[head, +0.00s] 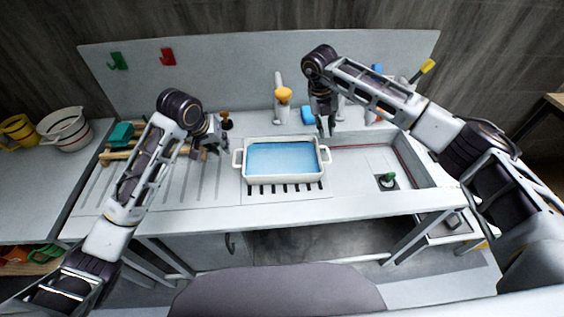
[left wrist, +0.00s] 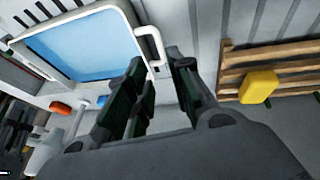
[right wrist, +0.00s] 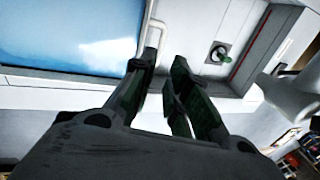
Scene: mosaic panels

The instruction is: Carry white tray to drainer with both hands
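The white tray (head: 284,191), with a flat blue inside, sits level on the grey counter between the ribbed drainer (head: 150,185) on the left and the sink on the right. It has a loop handle at each short end. My left gripper (head: 212,151) is open just left of the left handle (head: 238,158); in the left wrist view this handle (left wrist: 150,42) lies ahead of the parted fingers. My right gripper (head: 325,126) is open, pointing down above and behind the right handle (head: 326,155). In the right wrist view that handle (right wrist: 152,40) lies ahead of the fingertips; contact is unclear.
A wooden rack (head: 140,152) with a green block (head: 121,133) stands behind the drainer; a yellow block (left wrist: 259,87) shows in the left wrist view. An orange-topped faucet (head: 283,96) rises behind the tray. The sink holds a green plug (head: 387,179). The ribbed drainer's front is clear.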

